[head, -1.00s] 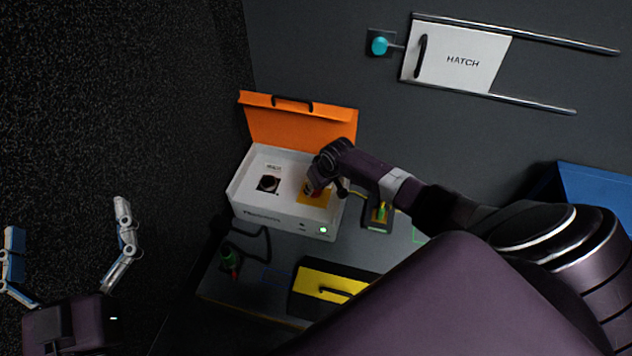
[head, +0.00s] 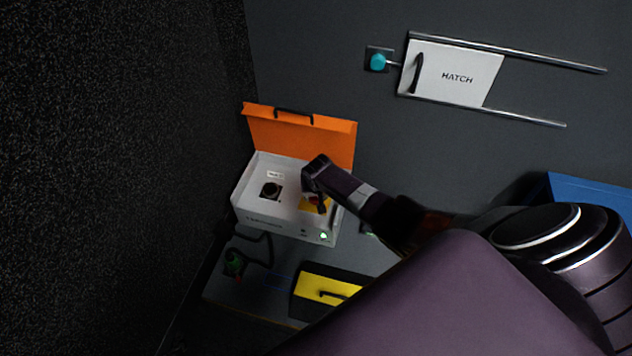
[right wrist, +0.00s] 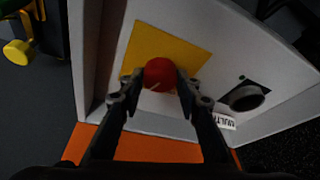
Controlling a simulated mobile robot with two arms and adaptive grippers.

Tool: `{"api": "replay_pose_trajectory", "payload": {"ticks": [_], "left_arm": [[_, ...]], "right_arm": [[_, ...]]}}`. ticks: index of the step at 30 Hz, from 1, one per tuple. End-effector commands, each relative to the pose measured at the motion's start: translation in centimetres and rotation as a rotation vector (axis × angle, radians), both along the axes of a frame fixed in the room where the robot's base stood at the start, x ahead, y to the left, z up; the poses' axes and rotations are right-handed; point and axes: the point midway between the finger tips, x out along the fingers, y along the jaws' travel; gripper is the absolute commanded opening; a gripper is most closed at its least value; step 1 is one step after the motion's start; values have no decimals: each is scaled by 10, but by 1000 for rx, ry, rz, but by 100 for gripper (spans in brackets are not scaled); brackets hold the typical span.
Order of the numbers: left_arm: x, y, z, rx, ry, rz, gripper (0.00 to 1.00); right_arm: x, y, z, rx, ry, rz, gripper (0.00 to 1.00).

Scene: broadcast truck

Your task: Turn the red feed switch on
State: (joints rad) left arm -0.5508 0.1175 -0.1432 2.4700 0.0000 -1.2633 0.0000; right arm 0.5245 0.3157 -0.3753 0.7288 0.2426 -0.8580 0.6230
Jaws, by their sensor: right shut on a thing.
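The red feed switch (right wrist: 159,74) is a round red knob on a yellow plate (right wrist: 190,52) inside an open white box (head: 283,223). In the right wrist view my right gripper (right wrist: 160,80) has one fingertip on each side of the knob, shut on it. In the head view the right gripper (head: 317,196) reaches into the box and covers most of the switch. The knob's exact turn position is hard to read. My left gripper is not in view.
The box's orange lid (head: 300,135) stands open behind. A black knob (head: 271,190) sits left of the switch. A green light (head: 323,236) glows on the box front. A yellow-topped case (head: 325,287) and a green-and-red control (head: 234,264) are nearby. A hatch (head: 455,75) is on the panel.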

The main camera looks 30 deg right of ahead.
Motion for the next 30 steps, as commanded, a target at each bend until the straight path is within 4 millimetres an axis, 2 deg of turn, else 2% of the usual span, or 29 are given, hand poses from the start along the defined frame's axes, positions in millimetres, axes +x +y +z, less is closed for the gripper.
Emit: {"api": "replay_pose_trajectory", "payload": {"ticks": [5, 13, 30], "left_arm": [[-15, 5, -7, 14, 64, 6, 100], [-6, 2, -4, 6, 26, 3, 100], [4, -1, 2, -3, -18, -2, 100]], "right_arm": [[0, 4, -1, 4, 4, -140, 7], [0, 3, -2, 2, 3, -292, 7], [0, 2, -1, 2, 2, -367, 7]]}}
